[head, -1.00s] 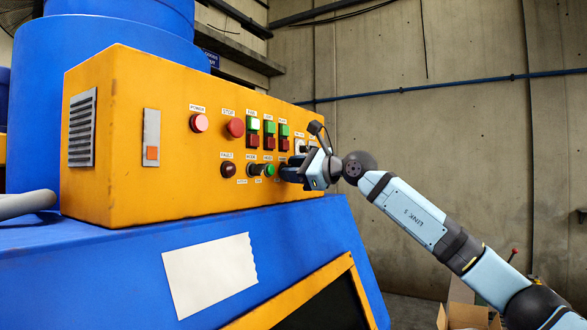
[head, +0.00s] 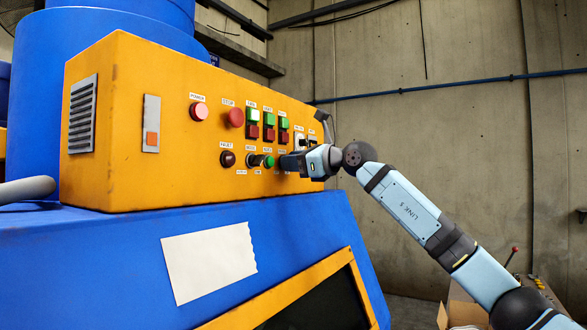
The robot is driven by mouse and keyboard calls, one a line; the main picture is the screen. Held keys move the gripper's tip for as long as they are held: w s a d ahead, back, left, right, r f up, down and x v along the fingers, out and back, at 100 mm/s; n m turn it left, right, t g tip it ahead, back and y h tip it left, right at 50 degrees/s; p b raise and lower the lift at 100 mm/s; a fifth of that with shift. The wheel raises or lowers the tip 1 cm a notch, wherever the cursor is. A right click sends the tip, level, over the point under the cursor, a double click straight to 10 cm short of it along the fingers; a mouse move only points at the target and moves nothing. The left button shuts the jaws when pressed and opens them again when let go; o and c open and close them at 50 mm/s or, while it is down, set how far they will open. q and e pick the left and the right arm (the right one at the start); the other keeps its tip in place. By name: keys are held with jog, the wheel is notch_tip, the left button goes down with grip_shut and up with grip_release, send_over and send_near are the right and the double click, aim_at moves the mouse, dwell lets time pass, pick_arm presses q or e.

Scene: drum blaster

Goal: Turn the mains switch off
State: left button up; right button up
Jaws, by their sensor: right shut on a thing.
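The yellow control panel (head: 130,180) stands on the blue machine, its face angled toward the right. My right gripper (head: 284,162) is at the right part of the lower row of controls, pressed close to the panel face. It is shut on a control there, which I take to be the mains switch; the gripper hides it, and its position cannot be read. Just left of the gripper are a green button (head: 269,161) and a dark selector (head: 255,160). My left gripper is not in view.
A red stop button (head: 235,117), a pink power lamp (head: 199,111) and green-and-red button pairs (head: 268,127) sit close by on the panel. The blue machine's sloping top (head: 110,245) lies below. A cardboard box (head: 462,312) stands at lower right.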

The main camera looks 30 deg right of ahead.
jog(key=m+b, duration=0.1)
jog(key=m, duration=0.5)
jog(key=m+b, duration=0.2)
jog(key=m, duration=0.3)
jog(key=shift+d+r+m, duration=0.15)
jog(key=shift+d+m, duration=0.05)
jog(key=shift+m, duration=0.2)
dwell(0.3)
jog(key=o, duration=0.6)
jog(key=shift+w, duration=0.1)
